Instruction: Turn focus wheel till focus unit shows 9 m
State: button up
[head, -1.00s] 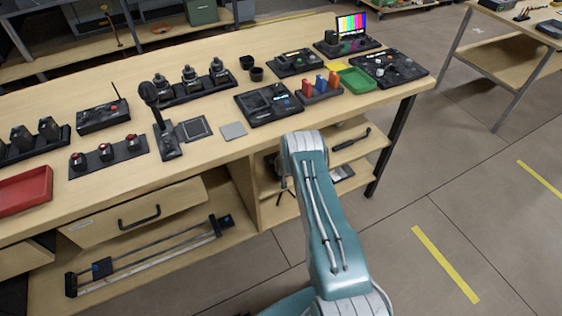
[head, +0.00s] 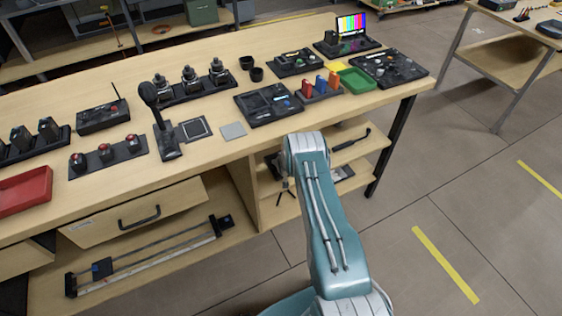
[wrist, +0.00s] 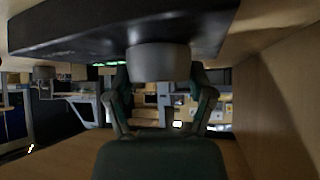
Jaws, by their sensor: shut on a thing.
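In the wrist view, a black unit (wrist: 80,30) fills the top of the picture, very close. A grey round wheel (wrist: 160,62) sticks out from it, and my gripper (wrist: 160,78) has one finger on each side of the wheel, shut on it. A small strip of green light (wrist: 106,64) shows at the unit's edge. No readable distance figure shows. In the head view, my arm reaches to the bench's open shelf, and my gripper and the wheel are hidden there.
The bench top (head: 225,165) carries several control panels, a microphone (head: 150,95), a green tray (head: 356,80) and a red tray (head: 25,190). The shelf (head: 350,185) holds small tools beside my arm. A wooden wall (wrist: 275,105) stands close at the right in the wrist view.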

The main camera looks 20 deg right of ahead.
jog(key=shift+s+f+n+y, duration=0.2)
jog(key=shift+f+n+y, duration=0.05)
jog(key=shift+n+y, duration=0.4)
jog(key=o, duration=1.1)
jog(key=shift+r, duration=0.1)
jog(key=shift+w, duration=0.1)
jog(key=shift+r, duration=0.1)
jog(key=shift+s+a+r, duration=0.1)
jog(key=shift+s+r, duration=0.35)
jog(key=shift+r, duration=0.05)
jog(key=v, duration=1)
jog(key=shift+s, duration=0.35)
jog(key=shift+f, duration=0.1)
